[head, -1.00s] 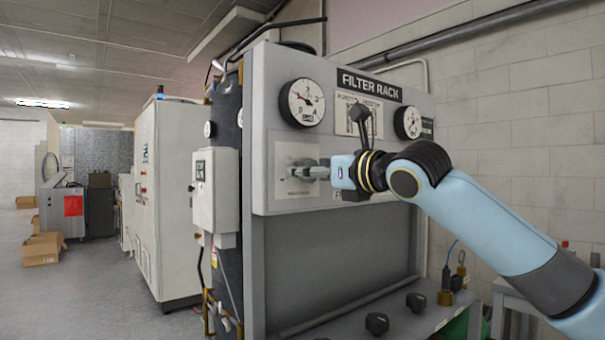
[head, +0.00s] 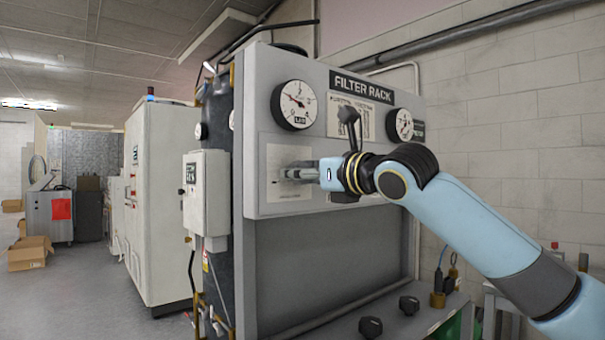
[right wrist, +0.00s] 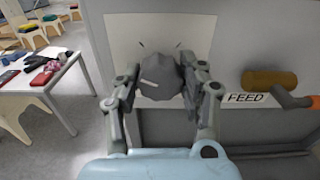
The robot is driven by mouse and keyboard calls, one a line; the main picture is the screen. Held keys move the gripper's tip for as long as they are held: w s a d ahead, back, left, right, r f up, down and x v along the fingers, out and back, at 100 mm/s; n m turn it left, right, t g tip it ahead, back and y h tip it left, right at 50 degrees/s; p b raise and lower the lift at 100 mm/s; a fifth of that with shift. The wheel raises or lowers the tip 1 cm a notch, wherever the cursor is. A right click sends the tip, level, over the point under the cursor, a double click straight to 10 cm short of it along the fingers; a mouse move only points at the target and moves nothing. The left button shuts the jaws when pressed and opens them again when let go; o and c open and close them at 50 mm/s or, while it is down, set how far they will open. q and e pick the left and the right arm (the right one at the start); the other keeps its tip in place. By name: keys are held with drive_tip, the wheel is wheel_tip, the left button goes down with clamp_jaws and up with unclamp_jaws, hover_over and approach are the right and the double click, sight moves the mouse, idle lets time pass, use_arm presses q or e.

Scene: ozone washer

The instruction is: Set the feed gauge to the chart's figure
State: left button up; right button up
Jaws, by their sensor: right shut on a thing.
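My right gripper (head: 290,173) reaches the lower left of the filter rack's front panel. In the right wrist view its fingers (right wrist: 160,88) are shut on a dark faceted knob (right wrist: 158,75) with a white mark, over a pale plate. The knob is mostly hidden by the fingers in the head view. A FEED label (right wrist: 247,99) is right of the knob. The chart (head: 360,118) is partly behind a dark lever. My left gripper is out of view.
A second gauge (head: 400,125) is at the panel's right. A brown handle (right wrist: 270,80) sticks out right of the knob. Loose dark knobs (head: 371,326) lie on the shelf below. A grey box (head: 207,192) is at the rack's left.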

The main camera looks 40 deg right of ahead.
drive_tip(key=shift+m+p, duration=0.85)
drive_tip(key=shift+m, duration=0.35)
drive_tip(key=shift+m+p, duration=0.6)
drive_tip(key=shift+m, duration=0.5)
drive_tip(key=shift+m+p, duration=0.6)
drive_tip(key=shift+m, duration=0.9)
drive_tip(key=o, duration=1.2)
drive_tip(key=shift+c, duration=0.2)
